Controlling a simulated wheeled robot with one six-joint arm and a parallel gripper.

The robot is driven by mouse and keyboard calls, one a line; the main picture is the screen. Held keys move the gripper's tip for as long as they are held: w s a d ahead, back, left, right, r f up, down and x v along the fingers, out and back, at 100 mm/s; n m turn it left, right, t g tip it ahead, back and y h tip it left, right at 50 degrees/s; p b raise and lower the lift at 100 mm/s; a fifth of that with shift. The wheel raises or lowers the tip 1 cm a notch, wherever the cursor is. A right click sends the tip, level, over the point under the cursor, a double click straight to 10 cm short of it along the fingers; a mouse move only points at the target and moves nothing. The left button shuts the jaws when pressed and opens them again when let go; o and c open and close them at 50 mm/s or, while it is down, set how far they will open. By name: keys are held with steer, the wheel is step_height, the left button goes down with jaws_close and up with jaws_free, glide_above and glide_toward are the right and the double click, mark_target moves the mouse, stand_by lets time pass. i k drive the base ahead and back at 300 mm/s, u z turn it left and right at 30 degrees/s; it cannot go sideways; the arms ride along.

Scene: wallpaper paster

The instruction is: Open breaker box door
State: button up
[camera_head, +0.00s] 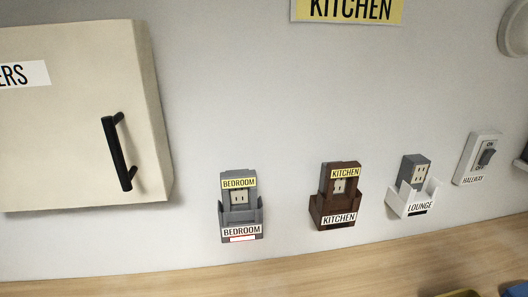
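The breaker box is a cream cabinet on the wall at the left, cut off by the picture's left edge. Its door (62,130) looks shut. A black bar handle (119,153) stands upright near the door's right edge, tilted slightly. A white label ending in "ERS" (22,74) is on the door. My gripper is not in view, and nothing is seen touching the handle.
Right of the box on the wall are a grey Bedroom outlet unit (240,207), a brown Kitchen unit (335,196), a white Lounge unit (413,186) and a Hallway switch (478,158). A wooden counter (200,277) runs below. The wall before the handle looks clear.

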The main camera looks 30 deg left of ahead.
mark_target(81, 123)
steer(key=u, duration=2.25)
